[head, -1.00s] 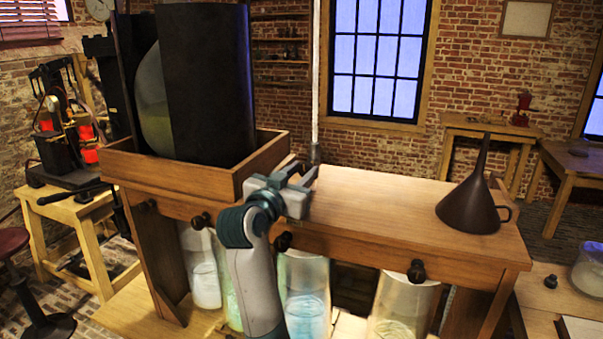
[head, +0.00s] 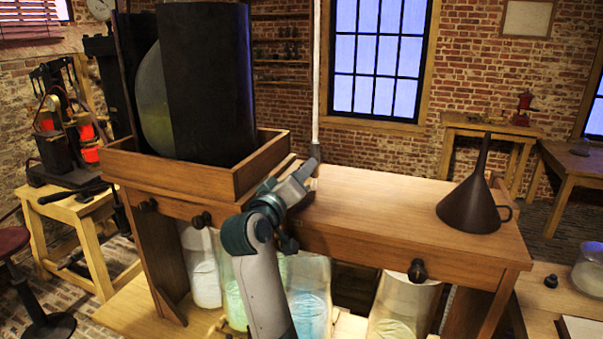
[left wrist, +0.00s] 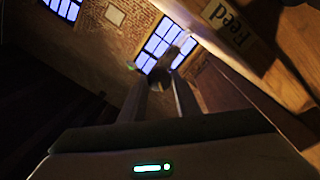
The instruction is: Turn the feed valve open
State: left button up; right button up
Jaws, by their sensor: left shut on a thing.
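My left gripper (head: 307,168) reaches over the wooden bench beside the tray, at the foot of a pale upright pipe. In the left wrist view its fingers (left wrist: 168,98) are shut on a small dark piece, the feed valve's handle (left wrist: 162,77). A "Feed" label (left wrist: 229,22) is on the wood beside it. In the head view the gripper hides most of the valve, and how far the handle is turned cannot be told. My right gripper is not in view.
A wooden tray (head: 190,180) holding a large dark cylinder (head: 207,85) stands left of my gripper. A dark funnel (head: 474,200) stands on the bench's right end. Several glass jars (head: 308,290) stand below. The bench top (head: 385,200) between gripper and funnel is clear.

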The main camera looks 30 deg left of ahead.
pick_arm(q)
jog(key=n, duration=0.7)
jog(key=shift+y, duration=0.3)
jog(key=shift+n, duration=0.5)
jog(key=shift+r, duration=0.1)
jog(key=o, duration=0.9)
jog(key=shift+c, duration=0.2)
jog(key=shift+o, duration=0.8)
jog(key=shift+w, duration=0.1)
jog(key=shift+f, duration=0.25)
